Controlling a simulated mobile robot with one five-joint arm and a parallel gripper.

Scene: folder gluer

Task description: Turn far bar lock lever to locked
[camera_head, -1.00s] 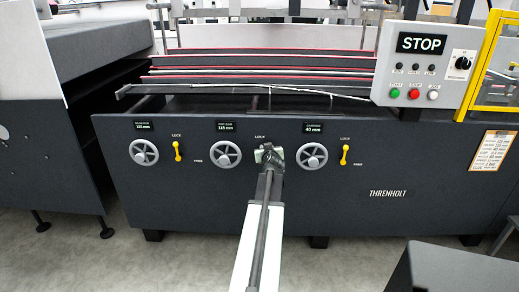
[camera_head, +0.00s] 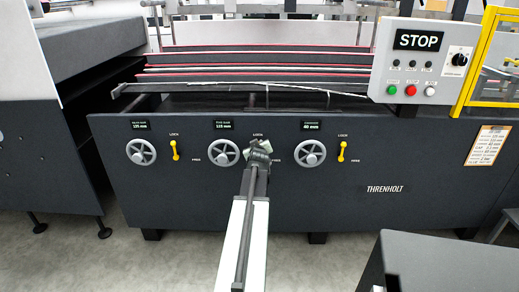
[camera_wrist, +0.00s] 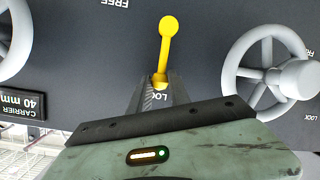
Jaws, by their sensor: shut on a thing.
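The far bar lock lever (camera_wrist: 165,50) is yellow and shows in the wrist view, which sees the panel upside down. Its round hub is at the picture's top, and its handle runs down between the jaws, with a slight tilt. My gripper (camera_wrist: 160,92) is shut on the handle's end, right at the LOCK lettering, partly covering it. The FREE label (camera_wrist: 115,3) is up and left of the hub. In the head view my gripper (camera_head: 259,150) is just below the middle LOCK label (camera_head: 257,135) and hides the lever.
Grey handwheels flank the lever, left (camera_head: 223,153) and right (camera_head: 310,154). Two other yellow levers, left (camera_head: 176,151) and right (camera_head: 342,152), point up toward LOCK. A STOP control box (camera_head: 424,61) is at upper right. A dark box-like surface (camera_head: 440,262) stands at lower right.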

